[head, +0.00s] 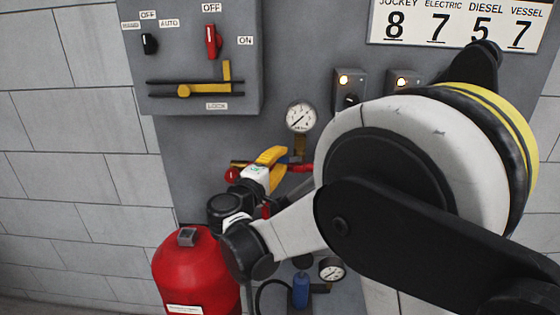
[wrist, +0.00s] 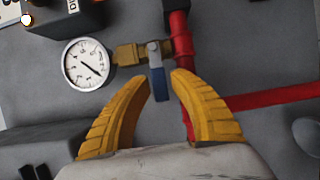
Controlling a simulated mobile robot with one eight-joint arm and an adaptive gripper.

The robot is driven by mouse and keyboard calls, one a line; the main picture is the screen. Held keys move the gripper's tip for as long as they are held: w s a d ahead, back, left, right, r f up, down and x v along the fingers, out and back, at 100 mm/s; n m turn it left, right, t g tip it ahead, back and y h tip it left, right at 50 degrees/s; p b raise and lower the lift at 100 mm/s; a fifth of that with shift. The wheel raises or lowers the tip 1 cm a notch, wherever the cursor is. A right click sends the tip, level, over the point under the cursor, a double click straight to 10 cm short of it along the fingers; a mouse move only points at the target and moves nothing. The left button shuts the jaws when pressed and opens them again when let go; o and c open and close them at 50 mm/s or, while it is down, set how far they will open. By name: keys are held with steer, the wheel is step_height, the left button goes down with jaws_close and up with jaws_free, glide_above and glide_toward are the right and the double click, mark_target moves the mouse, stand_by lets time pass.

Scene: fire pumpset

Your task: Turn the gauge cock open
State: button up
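The gauge cock is a small brass valve body (wrist: 130,54) with a grey pivot and a blue lever (wrist: 157,84), in the wrist view between a white dial gauge (wrist: 87,65) and a red pipe (wrist: 180,42). The lever lies crosswise to the brass body. My gripper (wrist: 163,83) has its two yellow fingers apart, with the lever's free end in the gap between the tips. Whether either finger touches it I cannot tell. In the head view my gripper (head: 280,158) is just below the gauge (head: 301,117) and mostly hides the cock.
A grey control box (head: 190,60) with a red switch and yellow slide is at upper left. A red tank (head: 190,270) stands below my wrist. A second gauge (head: 332,270) and a blue cylinder (head: 301,290) are lower down. A red branch pipe (wrist: 270,97) runs right of the fingers.

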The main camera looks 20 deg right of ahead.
jaws_close()
